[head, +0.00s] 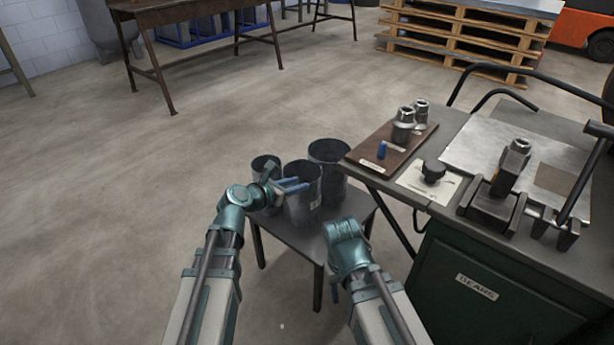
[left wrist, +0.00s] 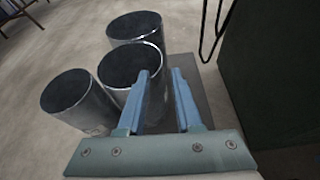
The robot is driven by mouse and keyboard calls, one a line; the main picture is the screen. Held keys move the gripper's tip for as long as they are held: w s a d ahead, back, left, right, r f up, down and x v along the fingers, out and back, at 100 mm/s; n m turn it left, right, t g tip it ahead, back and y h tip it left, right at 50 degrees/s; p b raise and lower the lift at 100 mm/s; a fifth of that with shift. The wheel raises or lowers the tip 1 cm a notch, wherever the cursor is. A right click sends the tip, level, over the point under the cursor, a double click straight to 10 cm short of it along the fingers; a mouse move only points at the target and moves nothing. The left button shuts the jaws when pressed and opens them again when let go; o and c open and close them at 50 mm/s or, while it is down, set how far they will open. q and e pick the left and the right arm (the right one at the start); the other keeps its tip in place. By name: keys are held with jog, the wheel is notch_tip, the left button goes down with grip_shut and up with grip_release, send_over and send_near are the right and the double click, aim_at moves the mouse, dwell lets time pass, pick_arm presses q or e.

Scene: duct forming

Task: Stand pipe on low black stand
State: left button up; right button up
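Three grey metal pipes stand upright close together at the low black stand: a left one (head: 265,163), a middle one (head: 304,208) and a wider right one (head: 330,153). The middle and right ones appear to rest on the stand (head: 285,240); the left one's foot is hidden by my arm. My left gripper (head: 297,187) is at the middle pipe's near side, its blue fingers parted. In the left wrist view the fingers (left wrist: 164,75) overlap the middle pipe (left wrist: 130,68); I cannot tell whether they touch it. My right gripper (head: 345,230) is right of the stand's front, fingers hidden.
A green bench (head: 475,285) stands close on the right, holding a brown board (head: 370,157) with metal fittings, a black knob (head: 433,171) and a clamp (head: 510,165). A brown table (head: 190,12) and stacked pallets (head: 465,40) are far back. The floor at left is clear.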

pick_arm(q)
jog(key=shift+p+v, duration=0.35)
jog(key=shift+v, duration=1.15)
jog(key=s+d+f+m+g+y, duration=0.1)
jog(key=s+d+f+m+g, duration=0.4)
jog(key=m, duration=0.4)
jog(key=s+d+f+m+g+y, duration=0.1)
jog(key=s+d+f+m+g, duration=0.15)
jog(key=s+f+m, duration=0.4)
jog(key=s+a+f+m+g+y, duration=0.2)
jog(key=s+m+y, duration=0.5)
jog(key=m, duration=1)
jog(key=s+a+g, duration=0.1)
jog(key=s+a, duration=0.1)
jog(key=s, duration=0.1)
jog(key=shift+g, duration=0.35)
jog(key=shift+s+r, duration=0.1)
jog(key=shift+s, duration=0.05)
notch_tip(320, 180, up, 40)
jog(key=p, duration=4)
